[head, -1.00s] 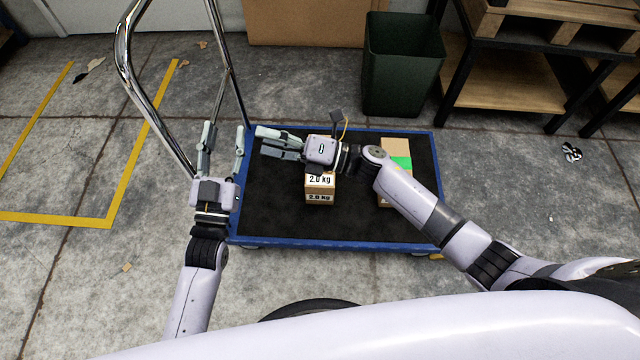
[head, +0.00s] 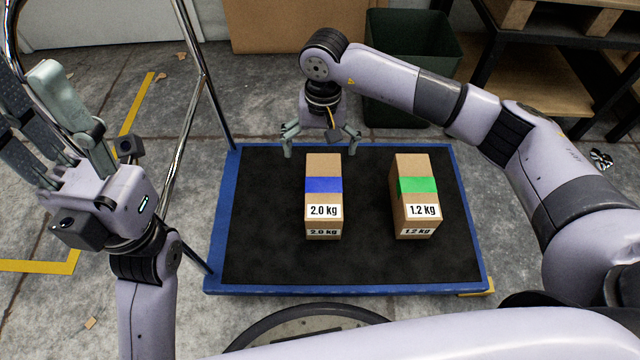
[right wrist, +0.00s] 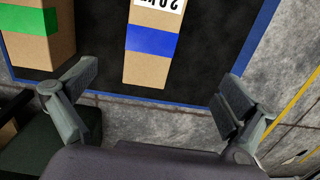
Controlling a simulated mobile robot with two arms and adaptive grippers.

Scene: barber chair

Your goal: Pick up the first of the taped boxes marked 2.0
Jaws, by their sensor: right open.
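The 2.0 kg box (head: 323,170) is brown with blue tape and stands on the dark deck of a blue-edged cart. It also shows in the right wrist view (right wrist: 147,70), beyond and between my open fingers. My right gripper (head: 321,150) is open and empty, pointing down at the far end of this box, apart from it as far as I can tell. The right gripper also frames the lower part of the right wrist view (right wrist: 155,100). My left gripper (head: 75,110) is raised at the left, fingers apart, holding nothing, away from the boxes.
A 1.2 kg box (head: 410,165) with green tape stands to the right on the cart (head: 270,255). A chrome handle (head: 190,105) rises at the cart's left. A green bin (head: 425,45) and a wooden-shelved rack (head: 530,85) stand behind. The deck's left side is clear.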

